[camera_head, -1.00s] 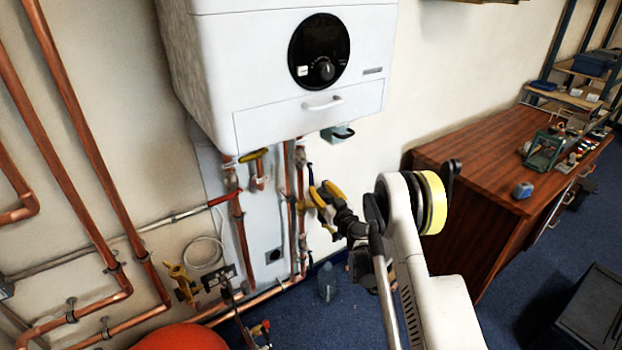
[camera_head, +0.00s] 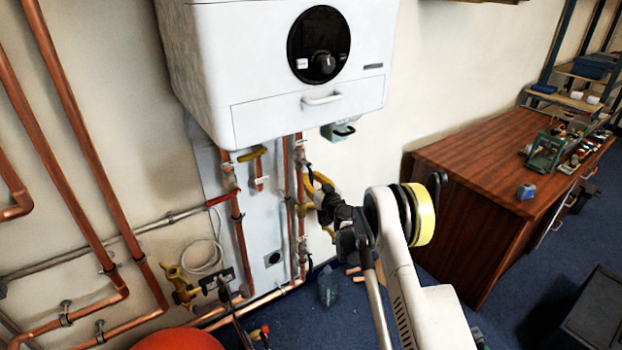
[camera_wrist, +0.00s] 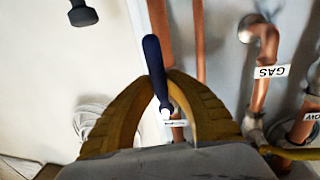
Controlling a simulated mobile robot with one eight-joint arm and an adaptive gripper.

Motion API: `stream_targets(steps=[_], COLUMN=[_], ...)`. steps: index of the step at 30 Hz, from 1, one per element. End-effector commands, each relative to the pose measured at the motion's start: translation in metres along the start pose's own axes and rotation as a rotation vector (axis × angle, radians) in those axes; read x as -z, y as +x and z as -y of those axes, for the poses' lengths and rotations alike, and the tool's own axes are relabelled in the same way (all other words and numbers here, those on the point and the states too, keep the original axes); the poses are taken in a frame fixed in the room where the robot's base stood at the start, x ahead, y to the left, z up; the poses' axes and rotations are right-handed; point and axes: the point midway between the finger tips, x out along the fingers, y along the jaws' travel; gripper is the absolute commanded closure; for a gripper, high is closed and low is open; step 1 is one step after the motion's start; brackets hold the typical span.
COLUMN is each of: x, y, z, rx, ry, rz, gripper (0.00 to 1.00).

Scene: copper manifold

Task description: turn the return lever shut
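The return lever, a dark blue handle (camera_wrist: 155,66), stands nearly upright in the wrist view, leaning slightly left at the top. A small white tag shows at its lower end, too small to read. My gripper (camera_wrist: 167,80) has yellow-brown curved fingers that come together on either side of the handle, with no clear gap left between fingers and handle. In the head view my gripper (camera_head: 312,186) is at the pipes under the right part of the boiler. The lever's blue end just shows there, and its valve body is mostly hidden.
A white boiler (camera_head: 280,80) hangs above the gripper. Copper pipes (camera_head: 300,235) run behind it. A pipe tagged GAS (camera_wrist: 262,75) and a yellow lever (camera_wrist: 290,152) are at right in the wrist view. A wooden bench (camera_head: 480,165) stands to the right.

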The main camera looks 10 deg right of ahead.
Motion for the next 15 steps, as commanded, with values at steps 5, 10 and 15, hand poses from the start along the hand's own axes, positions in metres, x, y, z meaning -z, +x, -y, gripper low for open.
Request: stream_targets(steps=[5, 10, 15], x=[-0.0002, -0.0001, 0.0004], y=[-0.0003, -0.0007, -0.0015], z=[0.0002, 0.0017, 0.0054], rx=[0.0, 0.0, 0.0], ry=[0.003, 0.035, 0.115], rz=[0.001, 0.006, 0.02], gripper=[1.0, 1.0, 1.0])
